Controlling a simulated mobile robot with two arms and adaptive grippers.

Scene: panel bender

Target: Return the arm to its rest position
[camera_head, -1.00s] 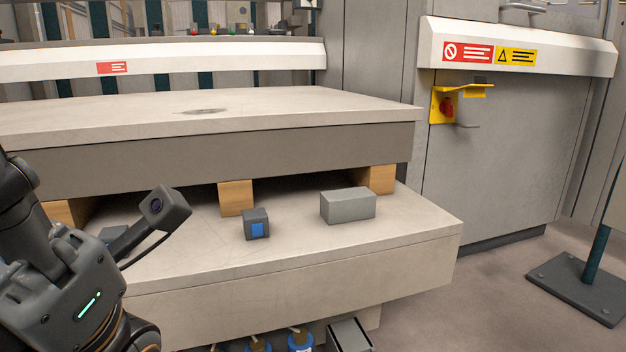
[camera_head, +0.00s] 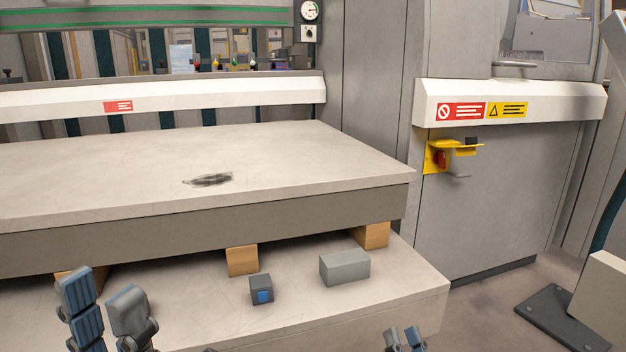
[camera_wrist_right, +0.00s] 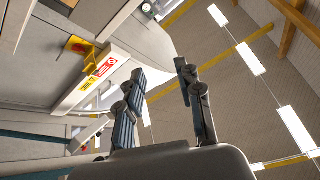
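My left gripper (camera_head: 105,308) is at the lower left of the head view, in front of the lower ledge. Its two blue-grey fingers stand apart with nothing between them. My right gripper (camera_head: 404,339) shows only its fingertips at the bottom edge, in front of the ledge's right part. In the right wrist view its fingers (camera_wrist_right: 161,92) point up, wide apart and empty. The rest of both arms is out of view.
A pale slab (camera_head: 300,150) rests on wooden blocks (camera_head: 242,260) above the ledge (camera_head: 320,310). A small dark box (camera_head: 261,289) and a grey block (camera_head: 344,267) sit on the ledge. A yellow bracket (camera_head: 437,157) is on the machine's side. Floor lies to the right.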

